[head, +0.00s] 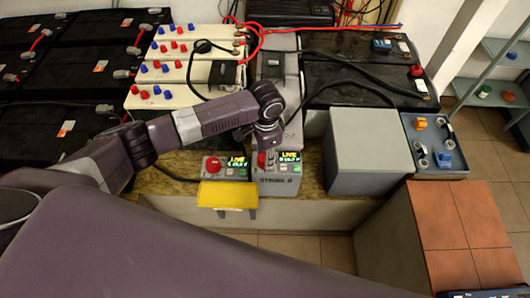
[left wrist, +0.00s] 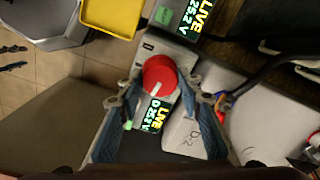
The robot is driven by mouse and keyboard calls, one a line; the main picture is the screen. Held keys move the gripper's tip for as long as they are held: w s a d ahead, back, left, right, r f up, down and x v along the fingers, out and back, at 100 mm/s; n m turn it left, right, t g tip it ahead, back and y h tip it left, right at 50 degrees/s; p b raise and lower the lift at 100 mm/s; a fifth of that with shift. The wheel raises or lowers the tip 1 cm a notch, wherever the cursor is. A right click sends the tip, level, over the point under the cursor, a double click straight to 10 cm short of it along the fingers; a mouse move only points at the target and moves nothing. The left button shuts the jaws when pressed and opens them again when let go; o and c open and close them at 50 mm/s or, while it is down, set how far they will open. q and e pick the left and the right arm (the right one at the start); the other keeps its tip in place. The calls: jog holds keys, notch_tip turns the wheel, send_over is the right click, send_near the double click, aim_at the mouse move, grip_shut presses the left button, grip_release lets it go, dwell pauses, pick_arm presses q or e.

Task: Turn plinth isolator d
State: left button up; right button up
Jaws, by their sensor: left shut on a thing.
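The isolator box labelled STRING D (head: 278,189) stands on the wooden plinth, with a lit display (head: 290,157) reading LIVE. Its red round knob (head: 262,160) is partly hidden by my left gripper (head: 267,146), which reaches down from above. My right gripper is not in view.
A second box with a red knob (head: 213,164) and LIVE display stands just left, behind a yellow panel (head: 228,195). A grey box (head: 366,150) stands close right. Batteries and cables lie behind. Tiled floor (head: 300,245) shows in front.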

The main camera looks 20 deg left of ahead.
pick_arm(q)
jog(key=shift+r+m+p, duration=0.2)
jog(key=shift+m+p, duration=0.45)
jog(key=shift+m, duration=0.25)
jog(key=m+p, duration=0.1)
jog(key=m, duration=0.1)
jog(key=shift+m+p, duration=0.3)
jog(key=m+p, duration=0.1)
jog(key=m, duration=0.3)
jog(key=shift+f+m, duration=0.1)
jog(key=shift+m, duration=0.2)
jog(key=m+p, duration=0.1)
jog(key=m, duration=0.2)
jog(key=shift+m, duration=2)
jog(key=o, duration=1.2)
jog(key=shift+f, duration=0.1)
jog(key=shift+c, duration=0.2)
